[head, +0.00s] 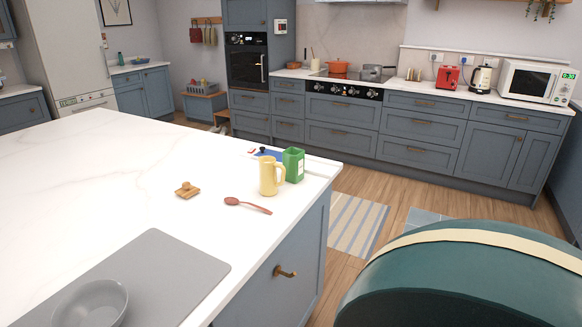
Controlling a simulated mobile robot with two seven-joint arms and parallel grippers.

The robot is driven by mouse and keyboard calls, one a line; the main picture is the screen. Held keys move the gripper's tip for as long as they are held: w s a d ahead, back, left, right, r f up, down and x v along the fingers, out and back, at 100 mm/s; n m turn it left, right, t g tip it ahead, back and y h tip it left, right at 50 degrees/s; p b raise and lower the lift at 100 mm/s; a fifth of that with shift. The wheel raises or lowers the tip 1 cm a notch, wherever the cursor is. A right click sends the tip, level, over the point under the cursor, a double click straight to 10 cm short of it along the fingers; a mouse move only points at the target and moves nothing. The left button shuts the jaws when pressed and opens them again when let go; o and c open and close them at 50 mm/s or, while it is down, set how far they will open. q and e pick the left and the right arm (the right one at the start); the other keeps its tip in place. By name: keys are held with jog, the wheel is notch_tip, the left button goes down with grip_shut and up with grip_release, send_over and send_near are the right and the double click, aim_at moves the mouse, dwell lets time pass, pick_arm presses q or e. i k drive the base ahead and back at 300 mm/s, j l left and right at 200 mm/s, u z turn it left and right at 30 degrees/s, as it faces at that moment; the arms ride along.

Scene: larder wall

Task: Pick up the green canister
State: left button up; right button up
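The green canister (293,165) stands upright on the white island top, near its far right corner. It is box-shaped with a pale label on its side. A cream jug (269,176) stands just in front of it and to its left, and its handle side comes close to the canister's lower left in the picture. I cannot tell whether they touch. A blue item (268,153) with a dark knob lies behind the jug, partly hidden. Neither my left nor my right gripper is in view.
The island (95,185) also holds a wooden spoon (247,205), a small wooden item (187,190), and a grey mat (170,275) with a grey bowl (92,304). The middle and left are clear. A large teal rounded shape fills the lower right; I cannot tell what it is.

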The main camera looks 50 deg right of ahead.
aim_at(293, 158)
jog(key=z, duration=1.65)
